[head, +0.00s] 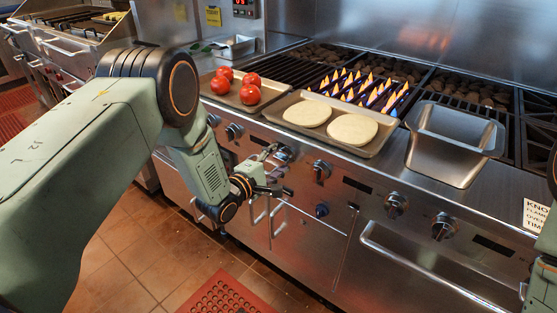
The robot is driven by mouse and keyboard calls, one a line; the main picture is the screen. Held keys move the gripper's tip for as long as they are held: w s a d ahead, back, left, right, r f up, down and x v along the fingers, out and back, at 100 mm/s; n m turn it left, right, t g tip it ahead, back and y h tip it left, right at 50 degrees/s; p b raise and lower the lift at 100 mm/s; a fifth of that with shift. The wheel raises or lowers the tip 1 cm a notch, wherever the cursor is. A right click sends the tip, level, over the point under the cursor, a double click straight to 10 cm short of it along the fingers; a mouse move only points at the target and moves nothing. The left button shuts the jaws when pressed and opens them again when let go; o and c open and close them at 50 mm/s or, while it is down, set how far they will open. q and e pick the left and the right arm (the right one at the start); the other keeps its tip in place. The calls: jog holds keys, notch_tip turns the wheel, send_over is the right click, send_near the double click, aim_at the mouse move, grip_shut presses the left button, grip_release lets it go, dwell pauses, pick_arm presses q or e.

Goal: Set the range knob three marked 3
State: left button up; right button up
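A row of dark round knobs runs along the steel front of the range (350,245). From the left I see a first knob (213,120), a second knob (233,131), a third knob (283,153) and a fourth knob (321,171). Two more, a fifth knob (396,205) and a sixth knob (443,230), are farther right. Their number marks are too small to read. My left gripper (279,171) is open and empty, its upper finger close to the third knob; I cannot tell whether they touch. My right gripper is out of view.
Trays with tomatoes (238,88) and flatbreads (330,122), and an empty steel pan (452,143), stand on the range's front ledge. Flames (362,88) burn on the grill behind. Handles (420,262) stick out below the knobs. A red mat (225,296) lies on the tiled floor.

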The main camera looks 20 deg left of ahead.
pick_arm(q)
jog(key=shift+o, duration=0.4)
jog(key=shift+s, duration=0.1)
jog(key=shift+s+a, duration=0.25)
jog(key=shift+s, duration=0.2)
jog(key=v, duration=1.1)
